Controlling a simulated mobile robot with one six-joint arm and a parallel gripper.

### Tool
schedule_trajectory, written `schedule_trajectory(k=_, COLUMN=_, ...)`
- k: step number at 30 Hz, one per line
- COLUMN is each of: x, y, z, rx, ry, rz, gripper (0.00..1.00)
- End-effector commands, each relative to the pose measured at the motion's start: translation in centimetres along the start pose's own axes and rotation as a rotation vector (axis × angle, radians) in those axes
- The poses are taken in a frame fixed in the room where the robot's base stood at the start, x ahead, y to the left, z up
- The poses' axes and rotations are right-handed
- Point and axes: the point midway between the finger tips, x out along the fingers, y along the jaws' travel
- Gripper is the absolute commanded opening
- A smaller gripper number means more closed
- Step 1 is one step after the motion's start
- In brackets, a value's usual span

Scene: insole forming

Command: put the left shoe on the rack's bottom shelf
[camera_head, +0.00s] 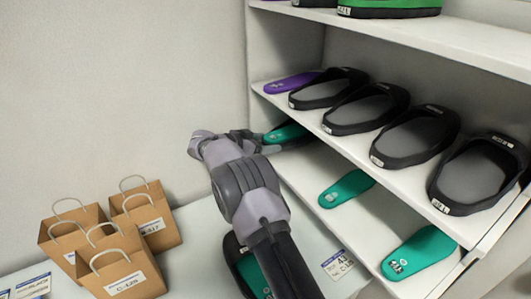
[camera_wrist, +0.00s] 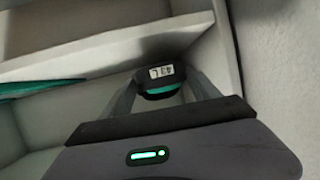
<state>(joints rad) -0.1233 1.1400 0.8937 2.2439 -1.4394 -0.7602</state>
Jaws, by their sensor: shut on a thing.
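My gripper (camera_head: 250,137) is shut on the left shoe (camera_head: 287,133), a black shoe with a teal insole, at the left end of the rack. In the wrist view the left shoe's heel (camera_wrist: 160,76), labelled 43 L, sits between the two fingers of my gripper (camera_wrist: 163,88). The rack's bottom shelf (camera_head: 318,168) lies below the row of black shoes. The held shoe is at the bottom shelf's far left, below the middle shelf's edge. I cannot tell whether it touches the shelf. My gripper partly hides it.
Two loose teal insoles (camera_head: 347,188) (camera_head: 418,250) lie on the bottom shelf. The middle shelf holds several black shoes (camera_head: 367,108) and a purple insole (camera_head: 291,83). Another black shoe (camera_head: 238,258) is on the table, partly behind my arm. Paper bags (camera_head: 122,275) stand at left.

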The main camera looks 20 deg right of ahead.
Motion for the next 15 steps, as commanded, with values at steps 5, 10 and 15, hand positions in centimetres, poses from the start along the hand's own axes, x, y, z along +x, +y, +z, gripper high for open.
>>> schedule_trajectory(k=5, x=0.5, y=-0.9, z=-0.2, rx=0.001, ry=0.002, rz=-0.001, gripper=0.00)
schedule_trajectory(k=10, x=1.6, y=-1.0, z=2.4, rx=-0.001, ry=0.002, rz=-0.001, gripper=0.00)
schedule_trajectory(k=15, x=1.9, y=-1.0, z=3.0, rx=0.001, ry=0.001, rz=-0.002, gripper=0.00)
